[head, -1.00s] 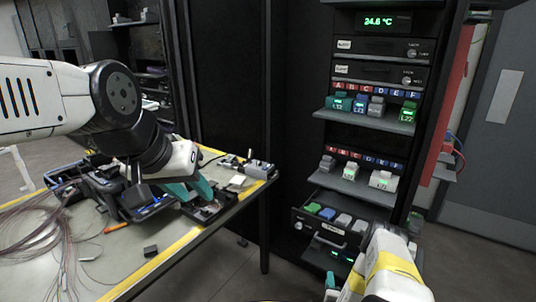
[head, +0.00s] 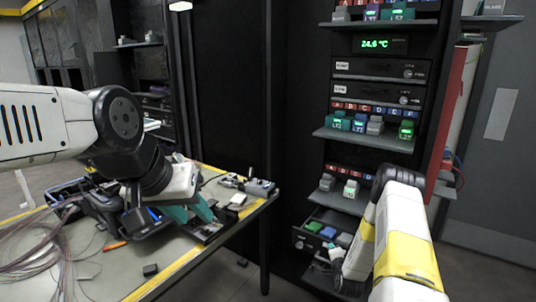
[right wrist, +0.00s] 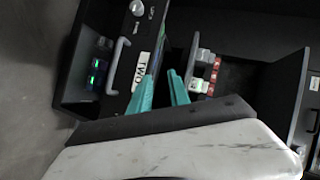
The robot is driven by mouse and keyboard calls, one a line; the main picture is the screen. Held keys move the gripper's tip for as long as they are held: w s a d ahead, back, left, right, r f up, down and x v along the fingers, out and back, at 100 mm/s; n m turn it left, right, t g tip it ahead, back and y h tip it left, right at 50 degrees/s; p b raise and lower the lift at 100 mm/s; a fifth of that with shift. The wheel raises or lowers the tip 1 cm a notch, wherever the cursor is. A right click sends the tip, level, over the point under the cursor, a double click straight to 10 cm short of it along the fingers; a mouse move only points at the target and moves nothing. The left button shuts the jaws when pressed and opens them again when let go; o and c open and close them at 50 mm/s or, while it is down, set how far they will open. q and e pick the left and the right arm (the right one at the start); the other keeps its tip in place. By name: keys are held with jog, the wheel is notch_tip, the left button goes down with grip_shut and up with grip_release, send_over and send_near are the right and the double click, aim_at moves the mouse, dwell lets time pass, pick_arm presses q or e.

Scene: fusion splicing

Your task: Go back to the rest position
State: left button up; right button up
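My left gripper (head: 190,211) hangs low over the right part of the workbench (head: 192,262) in the head view. Its two teal fingers show apart, just over a small dark tray, and I see nothing held between them. My right arm comes up from the lower right in front of the rack. In the right wrist view my right gripper (right wrist: 160,86) has its teal fingers apart with nothing between them, in front of a drawer front labelled TWO (right wrist: 138,72). In the head view the right fingers are mostly hidden.
The black rack (head: 432,100) holds shelves with several small coloured modules and a lit temperature display (head: 381,44). An open drawer with a green block (head: 314,227) stands close to my right arm. Thin fibres (head: 40,240) and an orange tool (head: 115,246) lie on the bench.

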notch_tip(320, 180, up, 18)
jog(key=w+a+n+g, duration=0.2)
jog(key=w+n, duration=0.1)
jog(key=n, duration=0.2)
jog(key=s+a+r+n+g+y, duration=0.1)
jog(key=s+a+r+n, duration=0.1)
jog(key=s+r, duration=0.35)
jog(key=s+a+r+n+g, duration=0.1)
jog(key=s+r, duration=0.1)
jog(key=r, duration=0.7)
jog(key=s+a+r+n+g+y, duration=0.1)
jog(key=s+a+r+n, duration=0.1)
jog(key=s+r, duration=0.4)
jog(key=s+a+r+n+g, duration=0.15)
jog(key=s+r, duration=0.25)
jog(key=s, duration=0.5)
jog(key=s+a+r+n, duration=0.1)
jog(key=s+n, duration=0.1)
jog(key=s, duration=0.6)
jog(key=s+a+r+n+g+y, duration=0.1)
jog(key=s+a+n, duration=0.1)
jog(key=s, duration=0.7)
jog(key=shift+s, duration=0.15)
jog(key=shift+d, duration=0.1)
